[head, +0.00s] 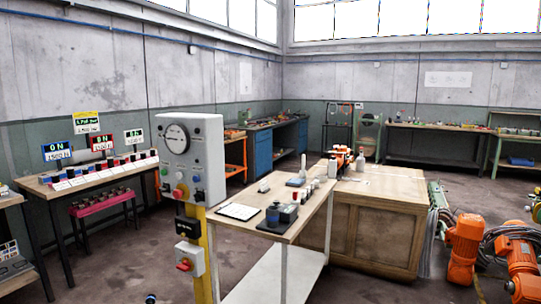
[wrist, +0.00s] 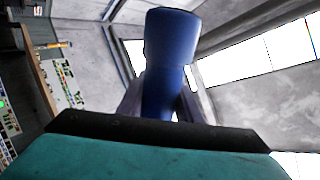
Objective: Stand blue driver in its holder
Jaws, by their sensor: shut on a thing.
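The blue driver (wrist: 170,45) shows in the wrist view, its thick blue handle pointing up and away from the camera. My gripper (wrist: 161,103) is shut on it, with a grey finger on either side of the narrower part. The driver's lower end is hidden behind the dark edge and teal body of my gripper. In the head view a small dark blue thing (head: 150,298) shows at the bottom edge; I cannot tell whether it is the driver. A dark stand with grey cylinders (head: 283,217) sits on the near wooden table; I cannot tell whether it is the holder.
A grey control box (head: 190,160) on a yellow post stands in front of the near table (head: 262,202). A clipboard (head: 239,211) and small containers lie on that table. A wooden cabinet (head: 370,225) and orange motors (head: 462,250) stand right. Floor is open at left centre.

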